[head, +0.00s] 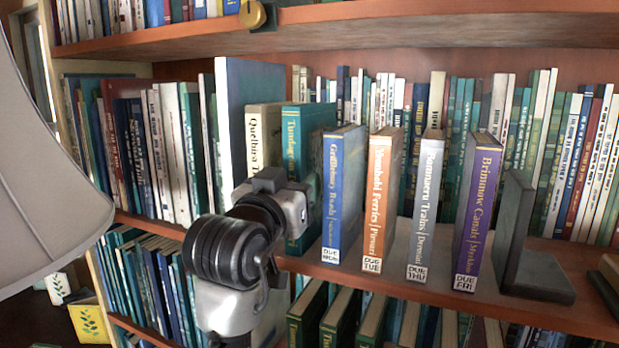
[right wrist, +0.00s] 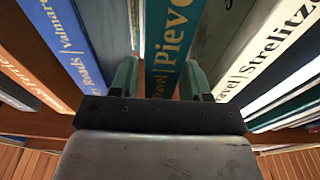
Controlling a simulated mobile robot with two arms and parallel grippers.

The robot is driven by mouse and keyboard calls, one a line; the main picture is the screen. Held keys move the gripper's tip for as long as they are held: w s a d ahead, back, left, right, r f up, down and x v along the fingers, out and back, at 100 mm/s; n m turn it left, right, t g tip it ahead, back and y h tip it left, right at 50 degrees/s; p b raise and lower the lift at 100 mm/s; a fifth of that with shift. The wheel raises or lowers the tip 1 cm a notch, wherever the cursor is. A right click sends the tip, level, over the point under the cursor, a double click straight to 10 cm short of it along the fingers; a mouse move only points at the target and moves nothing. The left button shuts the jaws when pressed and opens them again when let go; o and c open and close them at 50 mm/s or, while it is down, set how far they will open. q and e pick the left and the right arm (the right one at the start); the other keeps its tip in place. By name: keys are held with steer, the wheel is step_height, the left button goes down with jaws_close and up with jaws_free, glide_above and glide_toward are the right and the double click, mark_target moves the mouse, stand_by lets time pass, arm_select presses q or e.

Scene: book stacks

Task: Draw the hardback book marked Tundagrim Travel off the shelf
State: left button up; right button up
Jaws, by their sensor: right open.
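The teal hardback (head: 291,135) stands upright on the middle shelf, its spine lettering starting "Tundagrim". My right gripper (head: 308,195) is at this spine. In the right wrist view, the teal spine (right wrist: 165,45), lettered "Travel | Pievel", runs down between the two fingers of the open gripper (right wrist: 159,80). One finger is on each side of the spine; I cannot tell if they touch it. My left gripper is not in view.
To the right stand the blue book (head: 342,185), orange book (head: 381,200), grey book (head: 424,205) and purple book (head: 476,210), then a dark bookend (head: 520,240). The cream book (head: 262,135) is close on the left. A lampshade (head: 40,180) is at far left.

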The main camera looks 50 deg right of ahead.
jaws_close()
steer(key=shift+r, duration=0.15)
steer(key=shift+r+p, duration=0.35)
steer(key=shift+r, duration=0.05)
